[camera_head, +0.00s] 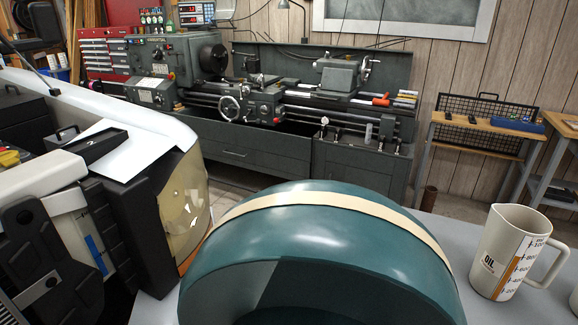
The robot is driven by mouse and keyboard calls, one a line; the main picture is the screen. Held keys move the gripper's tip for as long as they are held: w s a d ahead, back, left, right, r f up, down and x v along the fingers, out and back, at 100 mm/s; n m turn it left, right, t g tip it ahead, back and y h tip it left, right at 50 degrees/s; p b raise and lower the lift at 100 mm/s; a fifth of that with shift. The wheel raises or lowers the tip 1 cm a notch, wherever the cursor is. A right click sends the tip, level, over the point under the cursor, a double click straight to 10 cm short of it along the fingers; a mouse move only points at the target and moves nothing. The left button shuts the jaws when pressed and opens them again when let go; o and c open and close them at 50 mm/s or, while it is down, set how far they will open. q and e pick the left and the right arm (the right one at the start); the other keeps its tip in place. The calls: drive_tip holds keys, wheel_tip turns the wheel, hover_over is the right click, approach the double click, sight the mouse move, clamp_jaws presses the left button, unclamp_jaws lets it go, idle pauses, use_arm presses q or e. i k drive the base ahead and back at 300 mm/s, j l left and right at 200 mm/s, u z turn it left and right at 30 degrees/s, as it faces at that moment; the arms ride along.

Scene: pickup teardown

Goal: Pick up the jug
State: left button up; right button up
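Nothing is touching the jug that I can see. Neither of my grippers can be made out in this view, so their places relative to the jug are not shown.
A large dark green curved piece (310,225) with a cream stripe fills the bottom middle, left of the jug. A pale object (574,302) is cut off at the right edge. Vehicle parts with a headlamp (186,208) stand left. A lathe (255,100) is behind.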

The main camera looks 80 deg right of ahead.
sight(514, 236)
drive_tip(key=z, duration=3.55)
